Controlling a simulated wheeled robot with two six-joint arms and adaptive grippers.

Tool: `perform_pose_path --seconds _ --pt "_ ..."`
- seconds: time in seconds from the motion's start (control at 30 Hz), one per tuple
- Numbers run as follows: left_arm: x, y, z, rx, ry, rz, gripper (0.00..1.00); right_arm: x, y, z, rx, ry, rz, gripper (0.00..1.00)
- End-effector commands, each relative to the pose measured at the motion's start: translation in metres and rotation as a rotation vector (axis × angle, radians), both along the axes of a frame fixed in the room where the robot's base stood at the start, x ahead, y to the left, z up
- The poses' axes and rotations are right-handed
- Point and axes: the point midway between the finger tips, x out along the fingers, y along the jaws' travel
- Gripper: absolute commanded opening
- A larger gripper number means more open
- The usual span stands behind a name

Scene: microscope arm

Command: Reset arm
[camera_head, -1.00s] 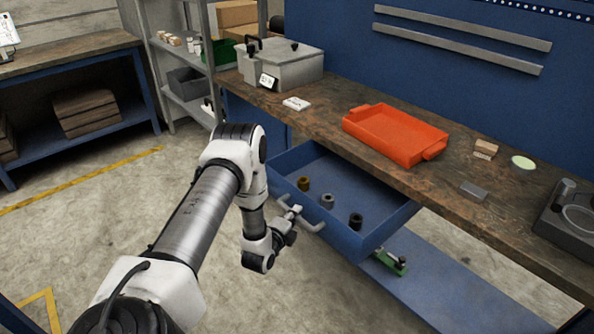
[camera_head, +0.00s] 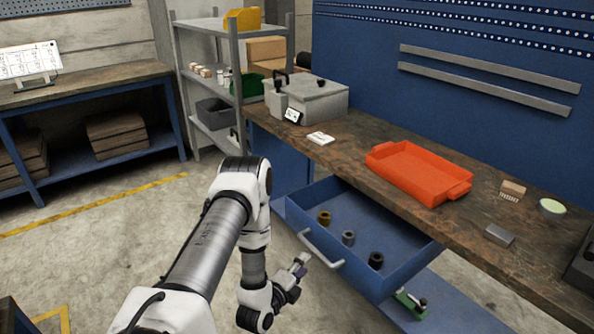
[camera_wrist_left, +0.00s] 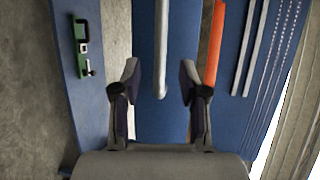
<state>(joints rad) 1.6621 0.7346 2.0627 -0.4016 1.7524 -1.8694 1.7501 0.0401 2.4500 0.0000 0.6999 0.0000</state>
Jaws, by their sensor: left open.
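My left arm comes in from the lower left of the head view. My left gripper (camera_head: 299,268) is open and empty, just outside the front of the pulled-out blue drawer (camera_head: 392,272). It is near the grey drawer handle (camera_head: 322,250) and looks apart from it. In the left wrist view, the two fingers of the left gripper (camera_wrist_left: 160,75) are spread wide, and the handle (camera_wrist_left: 161,45) shows as a bar in line with the gap between them. My right gripper is not in view.
The drawer holds a brass-coloured part (camera_head: 324,218), a grey part (camera_head: 348,238) and a black part (camera_head: 376,261). An orange tray (camera_head: 418,174) and a metal case (camera_head: 312,101) stand on the workbench above. A green item (camera_head: 411,304) lies on the lower shelf. Floor left of the drawer is clear.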

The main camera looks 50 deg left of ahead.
Motion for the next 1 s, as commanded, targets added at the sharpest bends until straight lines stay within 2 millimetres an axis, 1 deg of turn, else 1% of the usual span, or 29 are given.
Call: perform_pose_path --seconds 0.03,0.1,0.2,0.77,0.83,0.87,0.93,0.97,1.0 --pt "-0.01 -0.003 0.001 -0.004 0.003 0.001 0.43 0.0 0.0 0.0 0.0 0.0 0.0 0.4" --pt "-0.021 -0.007 0.003 -0.002 0.003 0.0 0.43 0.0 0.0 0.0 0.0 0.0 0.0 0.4" --pt "-0.029 -0.011 0.006 0.0 0.001 -0.001 0.43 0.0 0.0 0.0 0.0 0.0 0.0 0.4" --pt "-0.031 -0.011 0.006 0.001 0.0 -0.001 0.43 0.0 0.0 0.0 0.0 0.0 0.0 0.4" --pt "-0.027 -0.014 0.008 0.001 -0.004 -0.009 0.43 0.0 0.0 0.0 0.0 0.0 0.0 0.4" --pt "-0.024 -0.018 0.009 0.002 -0.007 -0.02 0.43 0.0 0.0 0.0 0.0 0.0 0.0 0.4" --pt "-0.011 -0.037 0.014 0.004 -0.015 -0.07 0.43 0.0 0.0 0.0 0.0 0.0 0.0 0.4" --pt "-0.004 -0.049 0.016 0.004 -0.017 -0.102 0.43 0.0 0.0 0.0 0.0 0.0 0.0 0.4" --pt "0.004 -0.07 0.02 0.004 -0.013 -0.149 0.43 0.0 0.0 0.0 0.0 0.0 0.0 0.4"
